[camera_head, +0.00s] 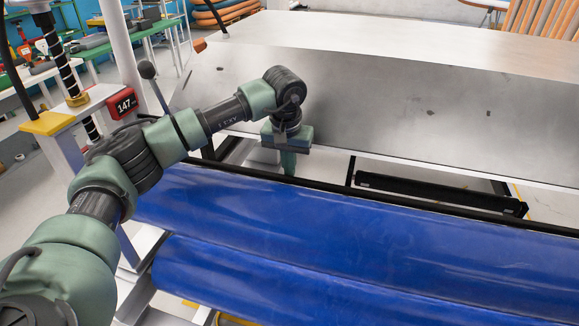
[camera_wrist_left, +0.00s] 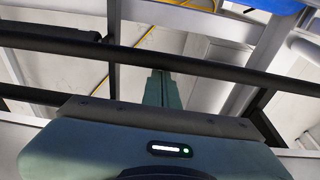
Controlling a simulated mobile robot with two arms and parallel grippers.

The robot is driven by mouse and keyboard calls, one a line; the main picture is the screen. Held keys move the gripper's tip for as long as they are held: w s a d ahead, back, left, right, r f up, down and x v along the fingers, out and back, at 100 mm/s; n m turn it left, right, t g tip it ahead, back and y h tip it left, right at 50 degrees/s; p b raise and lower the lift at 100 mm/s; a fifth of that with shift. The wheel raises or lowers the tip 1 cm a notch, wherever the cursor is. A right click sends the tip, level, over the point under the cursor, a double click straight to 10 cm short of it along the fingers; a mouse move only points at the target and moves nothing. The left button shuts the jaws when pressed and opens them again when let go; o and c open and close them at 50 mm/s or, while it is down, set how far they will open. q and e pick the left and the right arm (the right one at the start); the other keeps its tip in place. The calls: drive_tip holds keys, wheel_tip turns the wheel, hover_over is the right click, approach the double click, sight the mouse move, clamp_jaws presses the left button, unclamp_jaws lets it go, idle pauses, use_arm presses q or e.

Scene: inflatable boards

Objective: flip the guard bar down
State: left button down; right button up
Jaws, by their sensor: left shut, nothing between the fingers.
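A long thin black bar (camera_head: 420,207), which looks like the guard bar, runs between the blue boards and the metal table. A black bar also crosses the left wrist view (camera_wrist_left: 220,70). My left gripper (camera_head: 289,172) points down beside the long bar, at the table's near edge. In the left wrist view its green fingers (camera_wrist_left: 160,80) are together and empty, with their tips close to the bar. I cannot tell whether they touch it. My right gripper is not in view.
The grey metal table (camera_head: 400,100) fills the back. Blue inflatable boards (camera_head: 330,225) lie in front. A shorter, thicker black bar (camera_head: 430,193) sits under the table edge. A machine post with a red "147" display (camera_head: 124,103) stands at the left.

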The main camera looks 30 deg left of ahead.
use_arm(q)
drive_tip(key=r, duration=0.2)
drive_tip(key=r+b, duration=0.1)
drive_tip(key=r, duration=0.1)
drive_tip(key=s+r, duration=0.1)
drive_tip(key=r, duration=0.1)
drive_tip(key=shift+d+r+b, duration=0.15)
drive_tip(key=shift+r+b, duration=0.2)
drive_tip(key=shift+r, duration=0.05)
drive_tip(key=shift+s+r, duration=0.15)
drive_tip(key=shift+r, duration=0.3)
